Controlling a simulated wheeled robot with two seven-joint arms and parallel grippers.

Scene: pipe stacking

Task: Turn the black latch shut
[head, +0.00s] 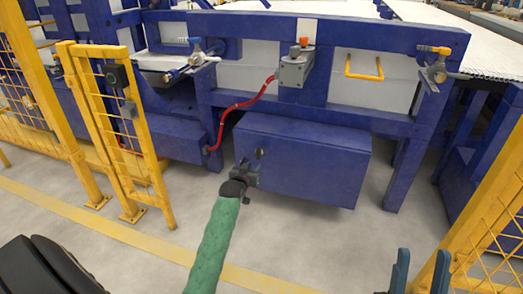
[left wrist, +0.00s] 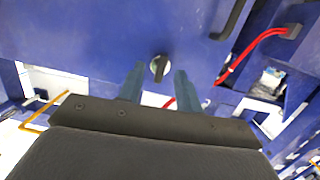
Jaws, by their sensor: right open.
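The black latch (left wrist: 160,67) is a small dark bar on a round silvery base, set in the blue cabinet door (left wrist: 90,40). Its bar stands roughly upright in the left wrist view. In the head view, the latch (head: 259,153) shows small on the blue cabinet (head: 310,165). My left gripper (head: 250,172) is in front of the cabinet's left part, just below and left of the latch. In the left wrist view, its fingers (left wrist: 159,76) are apart, one on each side of the latch; contact cannot be told. My right gripper (head: 415,272) is open and empty at the lower right.
A black handle (left wrist: 229,20) is on the door beside the latch. A red hose (head: 245,102) runs left of the cabinet up to a grey box (head: 295,70). Yellow fence panels (head: 115,120) stand left and right. The floor (head: 350,240) before the cabinet is clear.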

